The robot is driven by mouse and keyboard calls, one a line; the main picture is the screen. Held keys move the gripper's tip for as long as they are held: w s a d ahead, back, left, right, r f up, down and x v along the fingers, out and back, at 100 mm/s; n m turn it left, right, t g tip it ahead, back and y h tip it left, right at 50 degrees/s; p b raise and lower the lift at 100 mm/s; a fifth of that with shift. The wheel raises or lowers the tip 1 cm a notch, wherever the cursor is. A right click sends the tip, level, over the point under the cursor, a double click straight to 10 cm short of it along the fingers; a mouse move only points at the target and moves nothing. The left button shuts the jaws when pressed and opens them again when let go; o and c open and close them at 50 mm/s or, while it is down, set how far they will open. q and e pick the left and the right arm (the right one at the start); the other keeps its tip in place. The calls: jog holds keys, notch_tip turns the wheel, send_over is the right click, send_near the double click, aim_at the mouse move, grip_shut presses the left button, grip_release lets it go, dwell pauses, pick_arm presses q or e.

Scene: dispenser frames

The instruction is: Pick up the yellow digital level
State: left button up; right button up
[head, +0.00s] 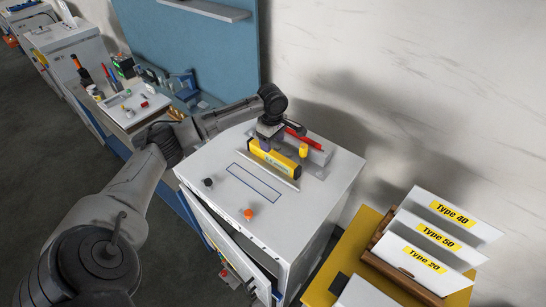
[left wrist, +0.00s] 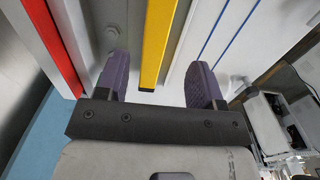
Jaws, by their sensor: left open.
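The yellow digital level (head: 282,163) lies on top of the white cabinet (head: 225,155), in front of a grey block. In the left wrist view the yellow level (left wrist: 156,45) runs away from the gripper as a yellow bar with a dark near end. My left gripper (head: 266,144) points down over the level's left part and hides some of it. In the left wrist view its two purple fingers (left wrist: 159,68) are open, with the level lying between them and a gap on each side. My right gripper is not in view.
A red tool (head: 305,137) and a small yellow object (head: 303,151) are beside the level. A blue-outlined rectangle (head: 253,182) marks bare cabinet top. A black knob (head: 208,182) and an orange knob (head: 248,214) stand near the front. Labelled panels (head: 437,236) are at right.

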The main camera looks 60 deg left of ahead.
aim_at(273, 153)
pick_arm(q)
notch_tip(273, 153, down, 3)
jog(key=shift+f, duration=0.15)
jog(key=shift+f+p, duration=0.45)
jog(key=shift+p, duration=0.05)
jog(key=f+p, duration=0.1)
jog(key=f, duration=0.2)
jog(key=shift+w+f, duration=0.15)
jog(key=shift+w, duration=0.05)
jog(key=shift+f, duration=0.6)
grip_shut()
jog(key=shift+r, duration=0.1)
